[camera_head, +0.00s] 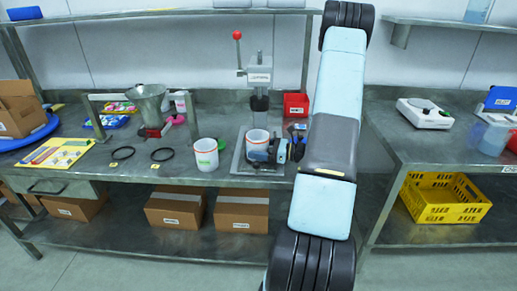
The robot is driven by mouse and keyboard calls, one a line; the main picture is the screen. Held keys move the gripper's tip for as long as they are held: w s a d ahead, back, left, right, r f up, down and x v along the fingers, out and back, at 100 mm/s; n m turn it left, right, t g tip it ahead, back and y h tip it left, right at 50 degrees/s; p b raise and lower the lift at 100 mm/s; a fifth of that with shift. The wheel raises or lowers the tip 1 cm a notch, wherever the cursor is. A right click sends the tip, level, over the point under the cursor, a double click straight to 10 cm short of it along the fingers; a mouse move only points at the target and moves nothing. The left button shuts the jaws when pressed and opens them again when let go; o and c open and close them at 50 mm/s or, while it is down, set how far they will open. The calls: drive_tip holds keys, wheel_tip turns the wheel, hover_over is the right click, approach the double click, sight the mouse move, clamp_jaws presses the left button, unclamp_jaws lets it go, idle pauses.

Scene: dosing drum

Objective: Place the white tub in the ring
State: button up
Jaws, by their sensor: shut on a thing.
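A white tub (256,136) with an orange band near its rim stands upright at the base of the lever press. My gripper (270,151) reaches it from the right and is shut on its side. The fingertips are small and partly hidden, and I cannot tell whether the tub touches the press plate. A second white tub (206,151), with an orange band and a green mark, stands on the bench to the left. Two flat black rings lie on the bench further left: one ring (122,153) and another ring (162,155), both empty.
The lever press (259,75) with a red knob rises behind the held tub. A metal funnel (148,103) stands behind the rings. A red bin (296,105) is behind my gripper. A yellow sheet (57,152) lies at the left. Bare bench shows around the rings.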

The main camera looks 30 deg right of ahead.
drive_tip(key=o, duration=0.9)
drive_tip(key=shift+w+a, duration=0.1)
drive_tip(key=v, duration=1.2)
